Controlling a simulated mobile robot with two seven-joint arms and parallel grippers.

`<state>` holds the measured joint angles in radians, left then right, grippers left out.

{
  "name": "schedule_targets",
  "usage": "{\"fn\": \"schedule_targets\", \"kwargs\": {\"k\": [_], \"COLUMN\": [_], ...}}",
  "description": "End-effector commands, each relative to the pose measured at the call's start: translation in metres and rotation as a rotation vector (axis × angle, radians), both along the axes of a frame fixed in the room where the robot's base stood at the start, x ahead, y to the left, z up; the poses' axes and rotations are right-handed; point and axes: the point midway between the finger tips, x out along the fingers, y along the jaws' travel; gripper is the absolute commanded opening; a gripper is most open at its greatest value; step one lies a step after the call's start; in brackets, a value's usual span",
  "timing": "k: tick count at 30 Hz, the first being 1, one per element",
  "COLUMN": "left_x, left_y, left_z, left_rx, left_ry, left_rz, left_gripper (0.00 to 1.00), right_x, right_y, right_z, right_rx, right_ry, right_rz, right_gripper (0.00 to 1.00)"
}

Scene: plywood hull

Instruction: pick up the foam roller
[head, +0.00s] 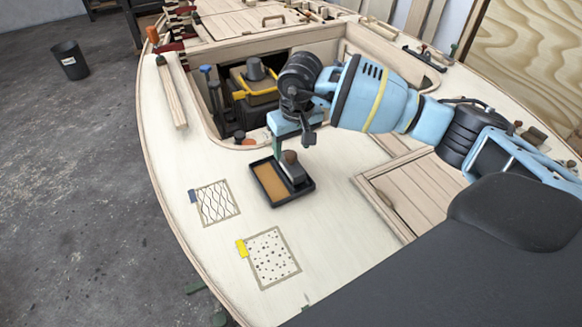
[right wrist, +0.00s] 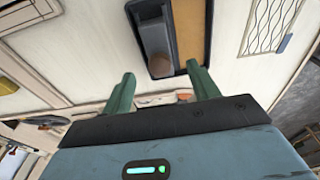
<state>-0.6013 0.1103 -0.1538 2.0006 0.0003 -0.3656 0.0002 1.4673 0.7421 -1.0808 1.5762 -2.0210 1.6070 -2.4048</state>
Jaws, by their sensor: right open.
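A small black tray (head: 308,187) with a tan floor lies on the pale deck. In its right part sits a grey, long piece with a brown rounded knob, which looks like the foam roller (head: 293,171), though I cannot be sure. My right gripper (head: 290,152) points down just above the knob, its green fingers apart. In the right wrist view, the open fingers (right wrist: 160,73) stand either side of the knob's end of the roller (right wrist: 156,42), with nothing clamped. One finger is mostly hidden in the head view. My left gripper is out of view.
A mesh-patterned patch (head: 217,203) and a dotted patch (head: 272,257) lie left of and nearer than the tray. Behind is an open cockpit recess holding a yellow-trimmed box (head: 262,90). A wooden hatch (head: 415,190) is at right. Deck between tray and patches is clear.

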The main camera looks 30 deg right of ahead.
Motion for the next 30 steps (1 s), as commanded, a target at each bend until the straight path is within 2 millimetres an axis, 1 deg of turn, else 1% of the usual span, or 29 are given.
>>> {"fn": "schedule_targets", "kwargs": {"k": [2,5,12,15,18,23,24,26,30], "left_x": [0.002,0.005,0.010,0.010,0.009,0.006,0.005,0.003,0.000], "left_y": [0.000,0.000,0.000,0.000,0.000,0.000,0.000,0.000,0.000], "left_z": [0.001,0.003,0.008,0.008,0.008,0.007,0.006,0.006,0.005], "left_rx": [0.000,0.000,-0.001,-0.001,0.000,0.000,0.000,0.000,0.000], "left_ry": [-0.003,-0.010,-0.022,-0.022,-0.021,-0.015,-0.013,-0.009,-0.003], "left_rz": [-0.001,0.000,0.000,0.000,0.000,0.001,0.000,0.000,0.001], "left_gripper": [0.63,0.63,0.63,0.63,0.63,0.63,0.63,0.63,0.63], "right_x": [0.000,0.001,0.008,0.009,0.010,0.010,0.010,0.010,0.010], "right_y": [0.000,0.000,-0.001,-0.001,-0.001,-0.001,-0.001,-0.001,-0.001], "right_z": [0.000,-0.006,-0.038,-0.047,-0.050,-0.050,-0.050,-0.050,-0.050], "right_rx": [0.001,0.001,0.001,0.001,0.001,0.001,0.001,0.001,0.001], "right_ry": [-0.001,0.000,-0.001,0.000,-0.002,-0.002,-0.002,-0.002,-0.002], "right_rz": [0.000,0.000,-0.001,0.000,0.000,0.000,0.000,0.000,0.000], "right_gripper": [0.60,0.60,0.60,0.60,0.60,0.60,0.59,0.51,0.33]}}
